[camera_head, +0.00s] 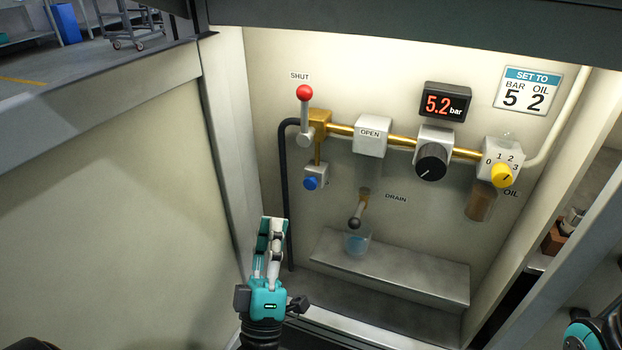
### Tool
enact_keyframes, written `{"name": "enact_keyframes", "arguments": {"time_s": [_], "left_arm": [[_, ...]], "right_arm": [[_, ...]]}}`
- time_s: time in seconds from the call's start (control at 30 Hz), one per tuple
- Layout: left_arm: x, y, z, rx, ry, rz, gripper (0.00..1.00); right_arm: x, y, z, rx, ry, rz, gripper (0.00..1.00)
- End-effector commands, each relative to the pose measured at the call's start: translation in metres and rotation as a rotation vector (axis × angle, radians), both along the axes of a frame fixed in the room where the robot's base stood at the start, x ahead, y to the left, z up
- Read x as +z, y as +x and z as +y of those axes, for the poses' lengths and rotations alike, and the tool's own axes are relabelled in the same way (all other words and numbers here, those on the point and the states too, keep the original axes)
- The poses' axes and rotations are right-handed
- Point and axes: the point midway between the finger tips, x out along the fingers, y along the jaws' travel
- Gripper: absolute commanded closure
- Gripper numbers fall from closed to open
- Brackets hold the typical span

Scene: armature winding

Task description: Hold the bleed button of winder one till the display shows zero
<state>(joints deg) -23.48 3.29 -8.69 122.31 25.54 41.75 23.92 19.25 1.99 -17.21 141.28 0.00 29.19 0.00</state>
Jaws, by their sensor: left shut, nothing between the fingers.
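The display (445,104) on the panel reads 5.2 bar in red digits. A blue round button (311,183) sits on a small white block below the brass pipe, at the panel's left; I see no label naming it as the bleed button. My left gripper (272,224) points up, shut and empty, below and left of the blue button and apart from it in the picture. My right gripper is not in view; part of my right arm shows at the bottom right corner.
A red-knobbed lever (304,93) stands upright under SHUT. A black dial (431,167), a yellow oil knob (502,175) and a drain lever (356,218) over a cup sit to the right. A grey step (400,270) juts out below. A dark hose (285,200) runs down the left.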

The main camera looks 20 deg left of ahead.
Motion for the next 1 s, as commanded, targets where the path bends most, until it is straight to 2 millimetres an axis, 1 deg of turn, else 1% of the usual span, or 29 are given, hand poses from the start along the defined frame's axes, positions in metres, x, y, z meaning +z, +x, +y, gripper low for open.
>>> {"name": "enact_keyframes", "arguments": {"time_s": [0.17,0.27,0.37,0.67,0.73,0.9,1.0], "left_arm": [[0.0,0.001,0.0,-0.001,0.0,0.001,1.0],[-0.001,0.005,0.0,0.0,0.0,0.0,1.0],[-0.001,0.015,0.001,0.0,0.0,-0.001,1.0],[-0.001,0.057,0.003,0.001,0.001,-0.003,1.0],[0.0,0.066,0.004,0.0,0.001,-0.001,1.0],[0.0,0.081,0.004,0.0,0.001,0.001,1.0],[0.0,0.086,0.005,0.0,0.001,0.001,1.0]], "right_arm": [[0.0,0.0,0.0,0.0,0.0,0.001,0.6],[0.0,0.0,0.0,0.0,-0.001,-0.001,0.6],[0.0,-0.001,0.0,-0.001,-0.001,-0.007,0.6],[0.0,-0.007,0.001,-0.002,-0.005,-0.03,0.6],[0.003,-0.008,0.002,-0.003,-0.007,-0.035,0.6],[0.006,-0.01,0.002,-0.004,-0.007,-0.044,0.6],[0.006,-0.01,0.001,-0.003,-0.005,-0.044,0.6]]}}
